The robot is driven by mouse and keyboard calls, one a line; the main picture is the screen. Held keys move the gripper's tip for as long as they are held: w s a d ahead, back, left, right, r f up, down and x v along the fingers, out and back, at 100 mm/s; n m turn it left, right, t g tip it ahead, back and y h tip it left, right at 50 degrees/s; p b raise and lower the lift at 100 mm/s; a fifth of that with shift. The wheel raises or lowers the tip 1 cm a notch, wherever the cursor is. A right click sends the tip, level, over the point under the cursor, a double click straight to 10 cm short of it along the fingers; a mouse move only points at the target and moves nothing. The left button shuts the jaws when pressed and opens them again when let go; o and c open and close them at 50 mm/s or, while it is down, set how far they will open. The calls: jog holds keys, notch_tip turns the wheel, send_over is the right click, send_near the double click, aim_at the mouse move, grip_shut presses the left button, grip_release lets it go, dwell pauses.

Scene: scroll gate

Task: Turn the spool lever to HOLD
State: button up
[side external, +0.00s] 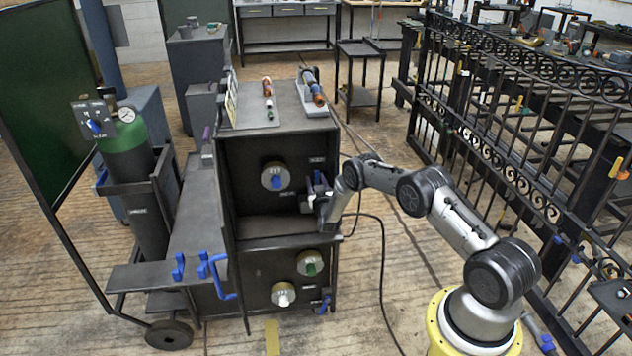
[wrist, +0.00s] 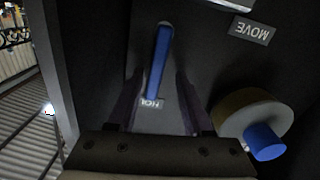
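The blue spool lever (wrist: 160,62) shows in the wrist view, running down the dark panel. Its lower end partly covers a label reading "HOL" (wrist: 152,103). A MOVE label (wrist: 252,30) is upper right, upside down. My gripper (wrist: 158,82) is open, one dark finger on each side of the lever's lower part, with gaps visible. Whether either finger touches it I cannot tell. In the side view, my gripper (side external: 318,188) is at the front panel of the dark cabinet (side external: 240,148); the lever is mostly hidden or too small there.
Beside the fingers is a pale round dial with a blue knob (wrist: 264,141), also in the side view (side external: 275,176). Two lower dials have a green knob (side external: 310,264) and a white one (side external: 283,294). A gas bottle (side external: 128,155) stands left; an iron gate (side external: 520,110) is right.

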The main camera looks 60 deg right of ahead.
jog(key=v, duration=1.4)
jog(key=shift+r, duration=0.1)
